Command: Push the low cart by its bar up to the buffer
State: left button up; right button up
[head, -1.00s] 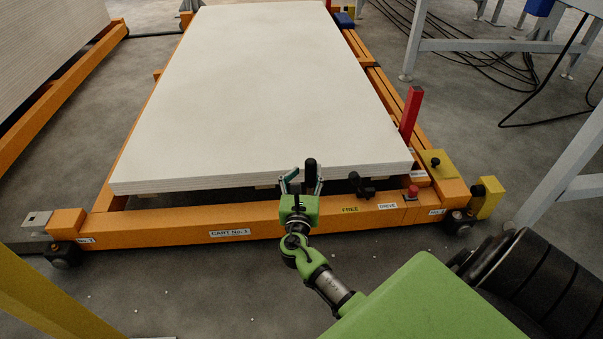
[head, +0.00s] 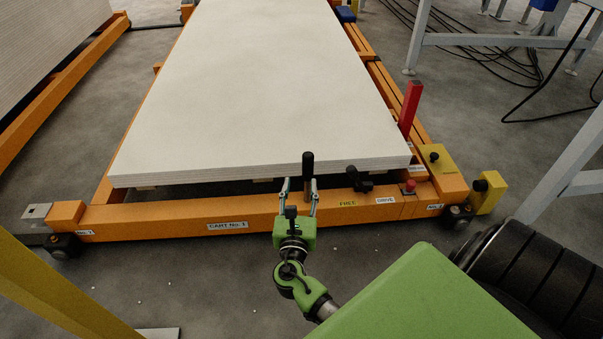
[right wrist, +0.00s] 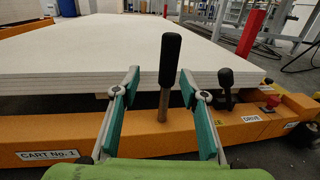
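The low orange cart (head: 150,219), marked CART No. 1, carries a stack of pale boards (head: 255,85). An upright post with a black grip (head: 308,164) stands at its near beam; it also shows in the right wrist view (right wrist: 171,60). My right gripper (head: 299,186) is open at the near beam, one finger on each side of the post. In the right wrist view a gap shows between the post and each finger (right wrist: 160,88). I cannot tell which part is the buffer. My left gripper is not in view.
A short black-knobbed lever (head: 359,181) stands by the FREE and DRIVE labels, left of a red button (head: 409,186). A red post (head: 410,105) and yellow blocks with black knobs (head: 487,192) are at the right. Grey legs and cables (head: 490,55) stand beyond. Another board stack (head: 50,50) is left.

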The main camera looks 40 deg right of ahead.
jog(key=shift+s+a, duration=0.35)
jog(key=shift+s, duration=0.4)
jog(key=shift+s+a, duration=0.3)
jog(key=shift+s, duration=0.45)
jog(key=shift+d, duration=0.1)
